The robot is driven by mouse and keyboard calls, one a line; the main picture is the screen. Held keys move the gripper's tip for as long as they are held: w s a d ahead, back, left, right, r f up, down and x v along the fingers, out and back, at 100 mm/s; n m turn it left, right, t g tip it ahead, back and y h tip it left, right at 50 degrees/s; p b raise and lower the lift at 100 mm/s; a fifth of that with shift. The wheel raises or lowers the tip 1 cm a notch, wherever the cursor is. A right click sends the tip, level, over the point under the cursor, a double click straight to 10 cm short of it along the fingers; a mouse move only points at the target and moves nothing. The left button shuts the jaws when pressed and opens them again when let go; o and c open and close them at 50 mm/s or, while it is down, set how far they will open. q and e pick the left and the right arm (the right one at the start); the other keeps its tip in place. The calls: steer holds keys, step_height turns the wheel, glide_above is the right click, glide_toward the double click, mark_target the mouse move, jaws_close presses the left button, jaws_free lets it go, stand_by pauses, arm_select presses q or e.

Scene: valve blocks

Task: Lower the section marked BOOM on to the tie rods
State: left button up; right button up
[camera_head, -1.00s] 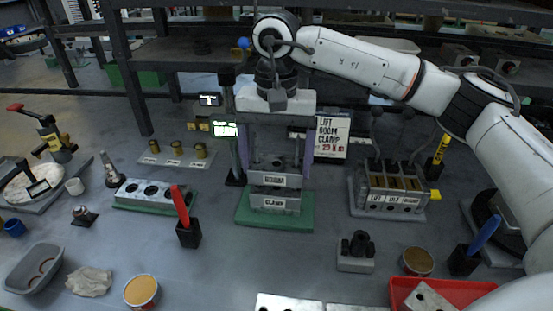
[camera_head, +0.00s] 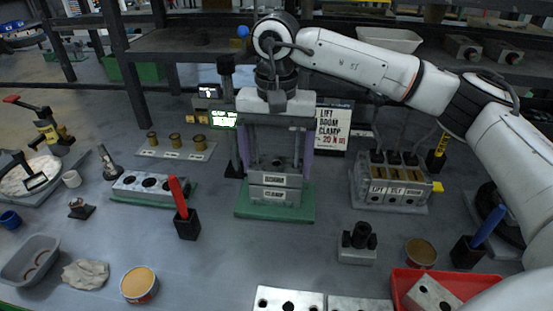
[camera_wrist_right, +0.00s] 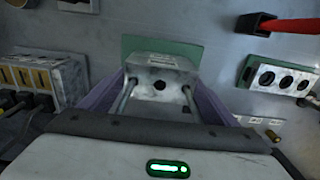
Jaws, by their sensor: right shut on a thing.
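The BOOM section (camera_head: 275,180), a grey block with a blurred white label, sits just above the CLAMP section (camera_head: 274,196) on the green base (camera_head: 247,212). Only a thin seam shows between them; I cannot tell if they touch all along. My right gripper (camera_head: 277,158) is over the stack, its two purple fingers shut on the BOOM section's sides. The tie rods (camera_wrist_right: 125,96) stand up through the block in the right wrist view, one at each side of its middle hole. The BOOM section's top (camera_wrist_right: 160,72) shows there, looking level. My left gripper is out of view.
A sign (camera_head: 332,128) reading LIFT BOOM CLAMP stands behind the stack. A section rack (camera_head: 391,206) stands to the right, a red-handled tool in a black holder (camera_head: 187,227) to the left. A dark fitting block (camera_head: 357,252) and red tray (camera_head: 480,281) are nearer.

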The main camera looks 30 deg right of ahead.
mark_target(277, 164)
steer(key=shift+f, duration=0.2)
steer(key=o, duration=1.4)
step_height(277, 164, up, 10)
steer(key=shift+r, duration=0.25)
